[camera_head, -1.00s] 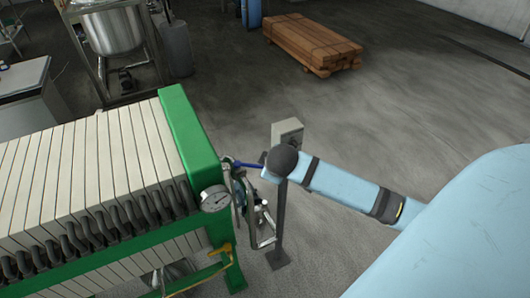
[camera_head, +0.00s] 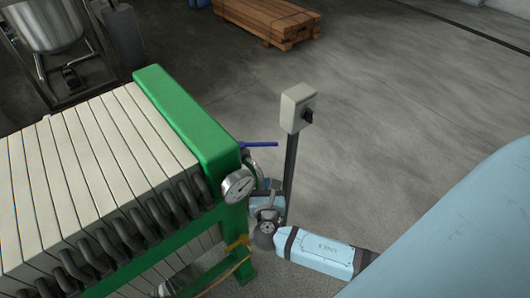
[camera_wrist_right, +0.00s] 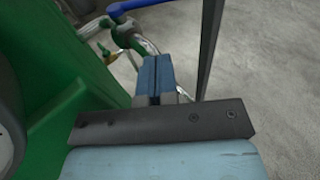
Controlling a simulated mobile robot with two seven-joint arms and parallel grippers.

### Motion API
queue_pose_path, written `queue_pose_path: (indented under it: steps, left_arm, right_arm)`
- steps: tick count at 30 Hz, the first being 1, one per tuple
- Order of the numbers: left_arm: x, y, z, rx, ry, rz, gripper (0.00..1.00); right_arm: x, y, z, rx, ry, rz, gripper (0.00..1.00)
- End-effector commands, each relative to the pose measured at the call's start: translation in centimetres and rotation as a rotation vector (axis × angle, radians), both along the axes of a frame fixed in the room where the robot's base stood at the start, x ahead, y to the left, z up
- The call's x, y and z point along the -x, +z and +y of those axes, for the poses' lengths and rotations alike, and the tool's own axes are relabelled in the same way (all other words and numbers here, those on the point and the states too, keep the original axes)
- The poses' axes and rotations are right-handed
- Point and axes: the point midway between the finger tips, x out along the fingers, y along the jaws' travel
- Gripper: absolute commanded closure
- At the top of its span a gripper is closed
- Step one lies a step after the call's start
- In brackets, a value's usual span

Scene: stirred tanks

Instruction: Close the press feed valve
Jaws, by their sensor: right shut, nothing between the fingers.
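A blue lever handle (camera_head: 259,144) sticks out to the right from the pipework at the end of the green filter press (camera_head: 190,120). I take this to be the press feed valve. The lever also shows at the top of the right wrist view (camera_wrist_right: 143,6), with its pipe fittings behind. My right gripper (camera_head: 267,184) is below the lever, beside the press end and apart from the lever. In the right wrist view its blue fingers (camera_wrist_right: 155,68) are together and empty, pointing toward the pipework. My left gripper is not in view.
A grey switch box (camera_head: 298,107) on a thin post stands just right of the lever, close to my arm. A pressure gauge (camera_head: 238,185) and a yellow handle (camera_head: 237,243) are on the press side. A timber stack (camera_head: 265,20) lies farther back. Floor to the right is clear.

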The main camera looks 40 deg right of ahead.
Motion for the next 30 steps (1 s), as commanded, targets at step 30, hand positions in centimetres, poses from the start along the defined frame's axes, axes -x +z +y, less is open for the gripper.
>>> queue_pose_path:
  steps: [30]
  left_arm:
    - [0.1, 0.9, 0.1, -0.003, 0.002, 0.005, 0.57]
  right_arm:
    - [-11.6, -0.5, -7.3, 0.014, 0.005, 0.004, 1.00]
